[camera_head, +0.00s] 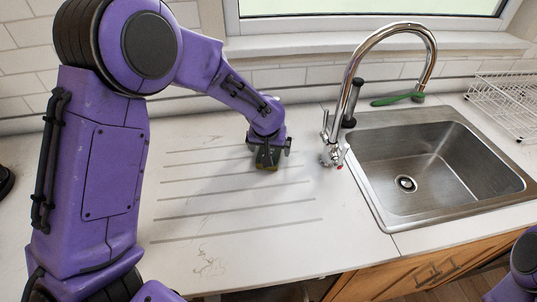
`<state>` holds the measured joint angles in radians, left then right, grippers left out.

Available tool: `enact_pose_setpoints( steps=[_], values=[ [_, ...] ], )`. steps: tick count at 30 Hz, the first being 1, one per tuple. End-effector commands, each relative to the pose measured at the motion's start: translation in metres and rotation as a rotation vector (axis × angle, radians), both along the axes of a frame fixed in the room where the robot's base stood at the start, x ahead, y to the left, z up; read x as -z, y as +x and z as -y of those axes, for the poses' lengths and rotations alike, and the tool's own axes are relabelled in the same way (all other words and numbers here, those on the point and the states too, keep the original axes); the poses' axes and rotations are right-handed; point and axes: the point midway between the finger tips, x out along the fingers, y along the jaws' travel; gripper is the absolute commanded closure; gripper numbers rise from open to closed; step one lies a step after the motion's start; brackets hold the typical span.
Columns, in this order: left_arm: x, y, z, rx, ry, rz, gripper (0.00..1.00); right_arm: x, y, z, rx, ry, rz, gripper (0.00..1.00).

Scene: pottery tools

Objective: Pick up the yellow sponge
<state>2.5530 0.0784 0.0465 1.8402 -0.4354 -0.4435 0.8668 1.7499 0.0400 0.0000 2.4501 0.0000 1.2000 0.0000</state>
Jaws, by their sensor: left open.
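My left gripper (267,160) is low over the white counter (230,225), on the grooved area left of the faucet. It points down and its jaws are open. A small yellowish patch shows at the bottom of the gripper, probably part of the yellow sponge, mostly hidden by the fingers. I cannot tell whether the fingers touch it. My right gripper is out of view; only a bit of my right arm shows in the lower right corner.
A tall chrome faucet (350,85) stands right of my left gripper, beside an empty steel sink (425,185). A green-ended brush (397,99) lies behind the sink. A wire dish rack (508,100) is at the right. The front of the grooved counter is clear.

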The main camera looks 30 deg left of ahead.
Motion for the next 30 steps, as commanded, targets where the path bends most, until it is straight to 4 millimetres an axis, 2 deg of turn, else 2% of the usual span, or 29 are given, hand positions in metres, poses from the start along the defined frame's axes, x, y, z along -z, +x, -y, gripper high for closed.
enact_pose_setpoints(
  steps=[14, 15, 17, 18, 19, 30],
  values=[
    [0.0042, -0.0001, 0.0002, 0.000, 0.000, 0.000, 0.01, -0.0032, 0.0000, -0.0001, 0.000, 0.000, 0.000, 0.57],
    [0.0042, -0.0001, 0.0001, 0.000, 0.000, 0.000, 0.04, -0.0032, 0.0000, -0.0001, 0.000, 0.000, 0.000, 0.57],
    [0.0041, -0.0002, -0.0001, 0.000, 0.000, 0.000, 0.24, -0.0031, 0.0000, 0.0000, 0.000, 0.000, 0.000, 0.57],
    [0.0041, -0.0002, -0.0001, 0.000, 0.000, 0.000, 0.37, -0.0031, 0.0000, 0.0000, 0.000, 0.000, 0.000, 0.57],
    [0.0041, -0.0003, -0.0001, -0.001, 0.000, 0.000, 0.40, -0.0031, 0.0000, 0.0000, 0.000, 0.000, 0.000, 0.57],
    [0.0029, 0.0000, -0.0003, -0.001, -0.001, 0.001, 0.42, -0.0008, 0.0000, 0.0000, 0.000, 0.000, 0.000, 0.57]
  ],
)
